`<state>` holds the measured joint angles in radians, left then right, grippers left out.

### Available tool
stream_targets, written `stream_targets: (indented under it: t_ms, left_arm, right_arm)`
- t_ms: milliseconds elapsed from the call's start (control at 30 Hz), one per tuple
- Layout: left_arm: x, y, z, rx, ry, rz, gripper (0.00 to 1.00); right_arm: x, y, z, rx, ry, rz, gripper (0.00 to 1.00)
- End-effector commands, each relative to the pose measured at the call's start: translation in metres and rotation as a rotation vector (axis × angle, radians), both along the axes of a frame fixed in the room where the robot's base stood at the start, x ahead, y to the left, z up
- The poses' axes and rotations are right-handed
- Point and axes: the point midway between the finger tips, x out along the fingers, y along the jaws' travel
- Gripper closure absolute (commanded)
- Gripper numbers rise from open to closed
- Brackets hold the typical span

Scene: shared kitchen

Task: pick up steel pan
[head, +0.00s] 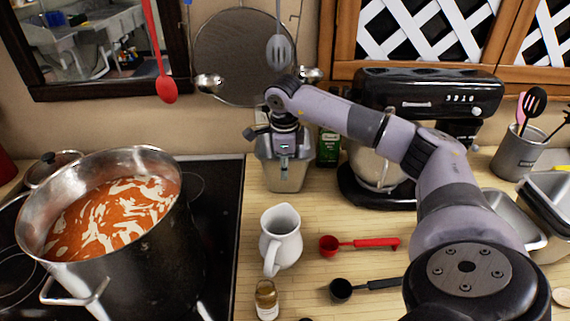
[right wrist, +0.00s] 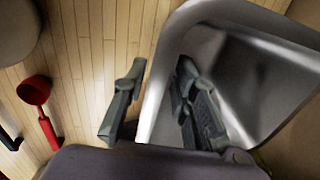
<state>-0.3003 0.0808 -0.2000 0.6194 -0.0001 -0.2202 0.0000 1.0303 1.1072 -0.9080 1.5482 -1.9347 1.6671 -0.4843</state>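The steel pan (head: 291,182) is a deep, grey metal container on the wooden counter near the back wall. My right gripper (head: 284,165) reaches down over it from above and hides part of it. In the right wrist view the pan (right wrist: 262,85) fills the right side. There my right gripper (right wrist: 160,75) is open, with one finger outside the pan's near wall and the other over its inside. The rim lies between the fingers, and whether either touches it cannot be told. My left gripper is not in view.
A white jug (head: 281,238), a red measuring spoon (head: 360,244) and a black one (head: 345,288) are in front of the pan. A green bottle (head: 328,147) and stand mixer (head: 425,95) are to its right. A large pot (head: 140,265) stands on the hob at left.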

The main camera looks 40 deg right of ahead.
Motion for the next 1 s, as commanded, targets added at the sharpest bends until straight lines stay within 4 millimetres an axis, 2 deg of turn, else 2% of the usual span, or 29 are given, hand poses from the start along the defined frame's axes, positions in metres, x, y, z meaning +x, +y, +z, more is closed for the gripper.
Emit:
stream_targets:
  t_ms: [100, 500, 1000]
  left_arm:
    - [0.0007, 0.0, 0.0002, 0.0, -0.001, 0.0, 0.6]
    - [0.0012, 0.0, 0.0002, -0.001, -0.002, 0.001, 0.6]
    - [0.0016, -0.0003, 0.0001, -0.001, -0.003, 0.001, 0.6]
  right_arm:
    - [0.0, 0.0, 0.0, 0.0, 0.0, 0.0, 0.75]
    - [0.0, 0.0, 0.0002, 0.0, 0.0, 0.0, 1.0]
    - [-0.0006, 0.0007, -0.0007, 0.002, 0.004, 0.001, 1.0]
